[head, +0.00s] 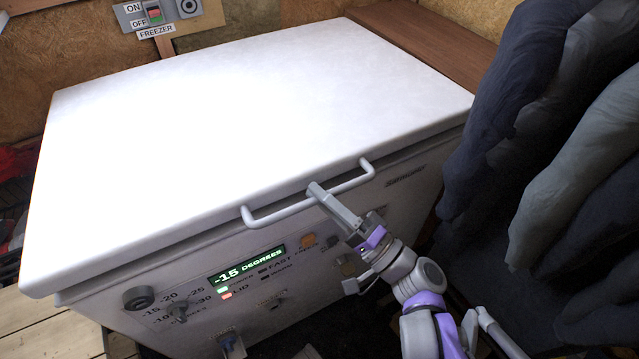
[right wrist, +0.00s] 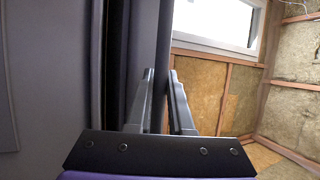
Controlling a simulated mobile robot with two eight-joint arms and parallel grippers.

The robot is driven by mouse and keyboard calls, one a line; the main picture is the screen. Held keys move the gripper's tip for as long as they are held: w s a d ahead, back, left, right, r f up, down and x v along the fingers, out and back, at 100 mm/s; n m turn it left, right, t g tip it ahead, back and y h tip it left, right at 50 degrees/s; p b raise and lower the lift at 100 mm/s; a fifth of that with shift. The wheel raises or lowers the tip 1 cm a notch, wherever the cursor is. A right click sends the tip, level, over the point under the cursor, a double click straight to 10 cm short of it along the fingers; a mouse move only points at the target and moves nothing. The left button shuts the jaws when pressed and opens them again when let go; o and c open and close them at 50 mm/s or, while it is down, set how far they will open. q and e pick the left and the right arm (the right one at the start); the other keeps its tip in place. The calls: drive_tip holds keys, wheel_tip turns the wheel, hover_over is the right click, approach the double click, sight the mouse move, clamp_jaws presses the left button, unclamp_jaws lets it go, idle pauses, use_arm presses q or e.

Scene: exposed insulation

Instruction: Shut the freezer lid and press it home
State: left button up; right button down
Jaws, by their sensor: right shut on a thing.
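The white freezer lid (head: 230,120) lies low over the freezer body (head: 405,215), close to level. A thin dark seam runs under its right edge; I cannot tell whether it is fully seated. A grey bar handle (head: 283,211) sticks out from the lid's front edge. My right gripper (head: 322,192) is shut on the middle of this handle, coming from the lower right. In the right wrist view its two fingers (right wrist: 164,100) point away from the camera, with a dark vertical shape beside them. My left gripper is not in view.
The front panel has a display (head: 247,265) reading -15 degrees and a red light by the word LID (head: 227,295). Dark padded bundles (head: 560,150) crowd the right side. A freezer switch (head: 153,12) is on the back wall. A wooden ledge (head: 425,35) lies behind.

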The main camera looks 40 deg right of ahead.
wheel_tip(320, 180, down, 2)
drive_tip(key=shift+f+b, duration=0.2)
drive_tip(key=shift+b, duration=0.15)
drive_tip(key=c, duration=1.1)
unclamp_jaws()
drive_tip(key=shift+w, duration=0.1)
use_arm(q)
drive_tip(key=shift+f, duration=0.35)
